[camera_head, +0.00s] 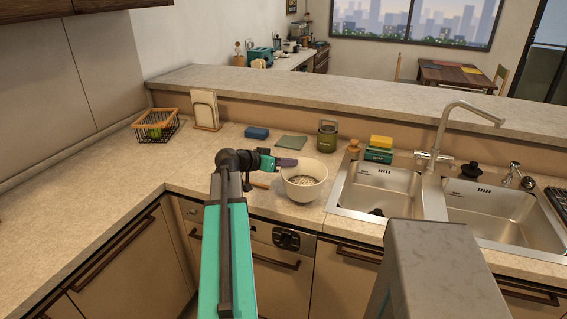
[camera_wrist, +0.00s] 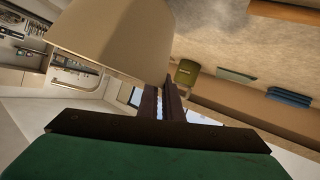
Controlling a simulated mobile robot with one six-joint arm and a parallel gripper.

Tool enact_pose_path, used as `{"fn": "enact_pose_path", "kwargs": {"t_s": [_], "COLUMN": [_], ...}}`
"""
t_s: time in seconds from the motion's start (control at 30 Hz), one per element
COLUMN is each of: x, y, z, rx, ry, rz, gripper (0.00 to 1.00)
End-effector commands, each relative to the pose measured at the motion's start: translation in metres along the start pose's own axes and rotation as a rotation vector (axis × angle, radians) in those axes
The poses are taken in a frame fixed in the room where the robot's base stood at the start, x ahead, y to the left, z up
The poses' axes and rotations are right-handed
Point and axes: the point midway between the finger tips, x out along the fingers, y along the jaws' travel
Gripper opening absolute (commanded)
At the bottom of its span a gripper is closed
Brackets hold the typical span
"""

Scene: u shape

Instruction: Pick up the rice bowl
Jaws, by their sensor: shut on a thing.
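The rice bowl (camera_head: 304,189) is white with grainy contents, near the front edge of the counter and left of the sink. It looks upright; I cannot tell whether its base touches the counter. My gripper (camera_head: 286,163) reaches it from the left, with its fingers shut on the bowl's left rim. In the wrist view the bowl (camera_wrist: 115,38) fills the upper left as a large pale shape, against the dark fingers of my gripper (camera_wrist: 163,100). Part of the rim is hidden by the fingers.
A double sink (camera_head: 378,188) with a tall faucet (camera_head: 441,135) is close on the right. A wire basket (camera_head: 158,126) stands left. The left counter is mostly clear.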

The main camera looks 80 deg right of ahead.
Motion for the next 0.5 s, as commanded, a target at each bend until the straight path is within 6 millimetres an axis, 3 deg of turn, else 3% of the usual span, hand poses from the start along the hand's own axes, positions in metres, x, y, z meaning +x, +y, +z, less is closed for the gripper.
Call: {"fn": "enact_pose_path", "kwargs": {"t_s": [0.5], "x": [-0.008], "y": [0.08], "z": [0.016], "rx": [0.001], "ry": [0.002], "rz": [0.002], "gripper": [0.0]}}
